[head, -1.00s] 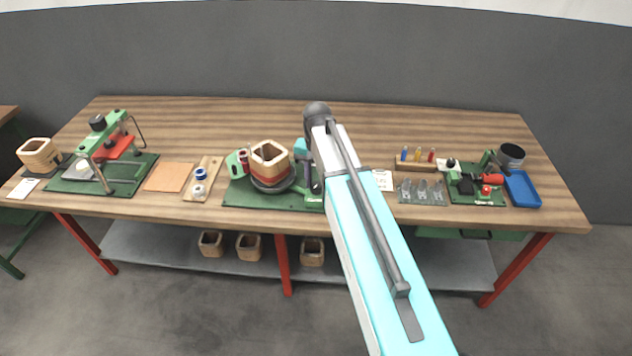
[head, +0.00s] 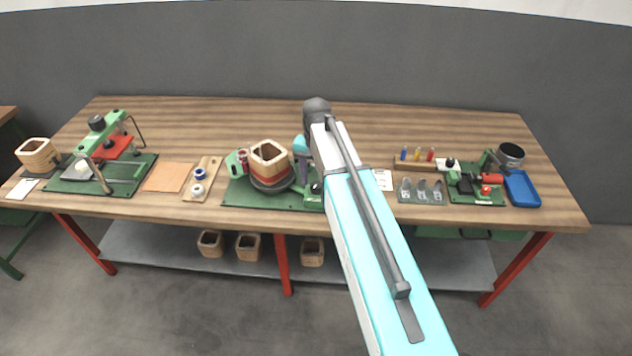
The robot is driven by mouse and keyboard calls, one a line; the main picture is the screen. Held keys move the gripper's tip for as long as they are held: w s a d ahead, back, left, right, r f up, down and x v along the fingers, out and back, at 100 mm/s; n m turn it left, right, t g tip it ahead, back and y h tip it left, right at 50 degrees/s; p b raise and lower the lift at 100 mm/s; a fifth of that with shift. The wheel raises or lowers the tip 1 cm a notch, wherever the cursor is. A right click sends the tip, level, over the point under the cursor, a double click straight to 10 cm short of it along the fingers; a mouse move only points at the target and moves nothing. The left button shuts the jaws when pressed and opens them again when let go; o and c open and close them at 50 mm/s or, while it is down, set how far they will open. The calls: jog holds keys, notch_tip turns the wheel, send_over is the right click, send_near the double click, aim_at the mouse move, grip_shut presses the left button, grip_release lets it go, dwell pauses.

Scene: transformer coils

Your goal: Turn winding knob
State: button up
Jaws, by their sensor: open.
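The winding machine sits at the middle of the bench on a green base plate (head: 240,196). It carries a squarish tan coil former (head: 268,153) with a reddish-brown winding band. A dark round knob (head: 316,187) with a pale spot shows at the machine's right side, partly hidden by my arm; I cannot be sure it is the winding knob. My gripper (head: 303,179) is small and partly hidden under my wrist, close to the right of the former and near this knob. It is open; whether it touches anything cannot be told.
A green press (head: 112,147) stands at the left, with a wooden strip of spools (head: 201,182) nearer. At the right are a rack of coloured tools (head: 416,163), a green fixture (head: 478,195) and a blue tray (head: 521,189). The bench's back strip is clear.

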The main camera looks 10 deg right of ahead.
aim_at(316, 184)
notch_tip(316, 184, up, 13)
jog(key=b, duration=0.3)
dwell(0.6)
jog(key=shift+n, duration=0.3)
jog(key=n+p, duration=1)
jog(key=shift+s+f, duration=0.1)
dwell(0.4)
jog(key=shift+f, duration=0.15)
jog(key=shift+f+b, duration=4.45)
jog(key=shift+f, duration=2.35)
